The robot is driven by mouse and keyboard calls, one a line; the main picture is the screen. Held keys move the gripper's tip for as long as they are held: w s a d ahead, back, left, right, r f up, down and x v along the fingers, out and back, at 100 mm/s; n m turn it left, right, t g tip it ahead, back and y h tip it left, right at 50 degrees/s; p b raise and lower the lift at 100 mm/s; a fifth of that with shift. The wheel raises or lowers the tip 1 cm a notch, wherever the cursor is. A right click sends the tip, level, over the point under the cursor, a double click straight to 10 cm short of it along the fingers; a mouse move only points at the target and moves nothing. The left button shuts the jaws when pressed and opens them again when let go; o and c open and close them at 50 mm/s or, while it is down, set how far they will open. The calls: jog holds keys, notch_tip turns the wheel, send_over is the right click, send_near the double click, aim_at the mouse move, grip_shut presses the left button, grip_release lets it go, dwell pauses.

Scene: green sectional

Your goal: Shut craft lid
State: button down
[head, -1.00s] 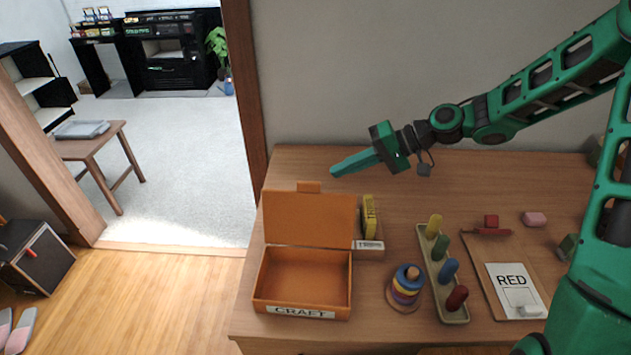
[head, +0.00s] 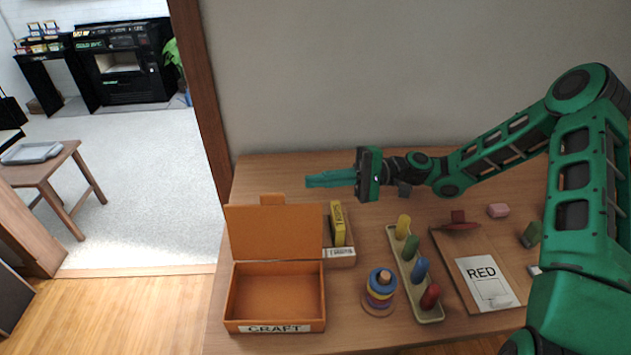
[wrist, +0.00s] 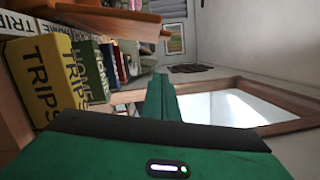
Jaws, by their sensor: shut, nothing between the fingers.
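The orange craft box (head: 274,327) sits at the front left of the wooden table, its CRAFT label facing the front. It is empty, and its lid (head: 272,231) stands up, leaning slightly back from the rear edge, with a small tab at the top. My gripper (head: 308,181) is shut and empty, pointing left. It is above the table, behind and to the right of the lid, apart from it as far as the head view shows. In the wrist view my gripper's fingers (wrist: 160,98) are together, and an orange-brown panel at top left is probably the lid.
A small holder with yellow books (head: 338,223) stands right of the lid, close below my gripper. A ring stacker (head: 380,290), a tray of coloured pegs (head: 428,312) and a board with a RED card (head: 483,283) lie further right. A wall is behind the table.

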aim_at(275, 228)
jog(key=s+a+r, duration=0.1)
jog(key=s+a, duration=0.4)
jog(key=a, duration=0.2)
jog(key=shift+s+r, duration=0.25)
jog(key=shift+s, duration=0.15)
jog(key=shift+a, duration=0.1)
